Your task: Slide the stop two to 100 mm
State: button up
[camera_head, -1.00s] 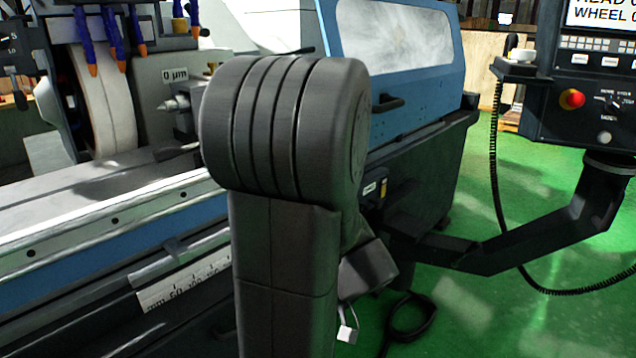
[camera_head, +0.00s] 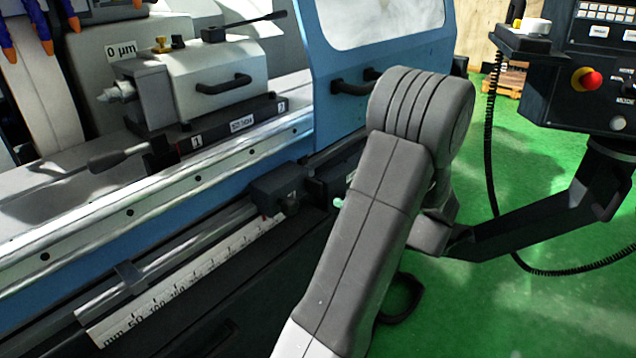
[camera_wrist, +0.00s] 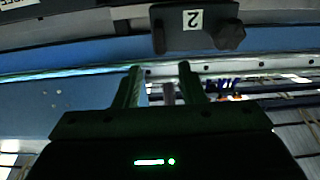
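A black block marked "2" (camera_wrist: 180,42), with a dark knob on its right side, shows at the top of the wrist view. In the head view a dark block (camera_head: 273,188) sits on the rail at the far end of the printed mm scale (camera_head: 185,285); its label cannot be read there. My gripper (camera_wrist: 160,78) is open in the wrist view, its two fingers apart and pointing toward the marked block. No thing is visibly held between them. In the head view my arm hides most of the gripper.
A small bracket (camera_head: 128,274) sits on the rail near the 50 end of the scale. The blue guard with its handle (camera_head: 355,85) stands behind my arm. The control panel on its arm (camera_head: 540,225) is at the right. Green floor lies open there.

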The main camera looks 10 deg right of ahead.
aim_at(322, 187)
jog(key=p+x, duration=0.1)
jog(key=x, duration=0.9)
jog(key=shift+w+a, duration=0.15)
grip_shut()
